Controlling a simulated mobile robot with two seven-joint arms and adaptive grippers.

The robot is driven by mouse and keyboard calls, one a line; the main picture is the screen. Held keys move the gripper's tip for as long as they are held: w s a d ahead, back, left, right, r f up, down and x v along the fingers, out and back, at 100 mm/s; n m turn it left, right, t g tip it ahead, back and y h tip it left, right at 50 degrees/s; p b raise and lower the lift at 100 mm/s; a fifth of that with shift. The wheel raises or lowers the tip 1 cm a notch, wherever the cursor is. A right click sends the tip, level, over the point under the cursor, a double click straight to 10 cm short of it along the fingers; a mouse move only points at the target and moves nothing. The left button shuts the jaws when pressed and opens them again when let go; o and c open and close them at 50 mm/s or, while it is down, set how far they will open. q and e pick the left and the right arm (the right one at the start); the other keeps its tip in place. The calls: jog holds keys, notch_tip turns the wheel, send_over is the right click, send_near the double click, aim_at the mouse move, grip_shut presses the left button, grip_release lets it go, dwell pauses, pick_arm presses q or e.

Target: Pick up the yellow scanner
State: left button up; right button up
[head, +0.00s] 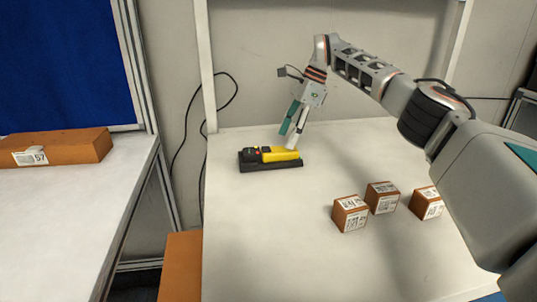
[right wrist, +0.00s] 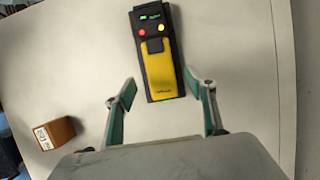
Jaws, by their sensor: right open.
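The yellow scanner (head: 280,154), with a black head, lies in a black holder (head: 270,166) on the white table's back left part. In the right wrist view the scanner (right wrist: 159,75) lies ahead of the fingertips, with a green display and red and yellow lights at its far end. My right gripper (head: 289,138) is over the scanner's yellow end in the head view. In the right wrist view my right gripper (right wrist: 160,88) is open, its two teal fingers apart on either side of the scanner's near end, with nothing held. My left gripper is not in view.
Small brown labelled boxes stand front right on the white table (head: 260,240): a near one (head: 350,213), one behind (head: 382,197) and one by my arm (head: 427,203). A long brown box (head: 60,148) lies on the left table. The table's middle is clear.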

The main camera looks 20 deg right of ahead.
aim_at(280, 149)
jog(key=x, duration=0.5)
jog(key=shift+w+a, duration=0.1)
jog(key=shift+a, duration=0.05)
jog(key=c, duration=1.4)
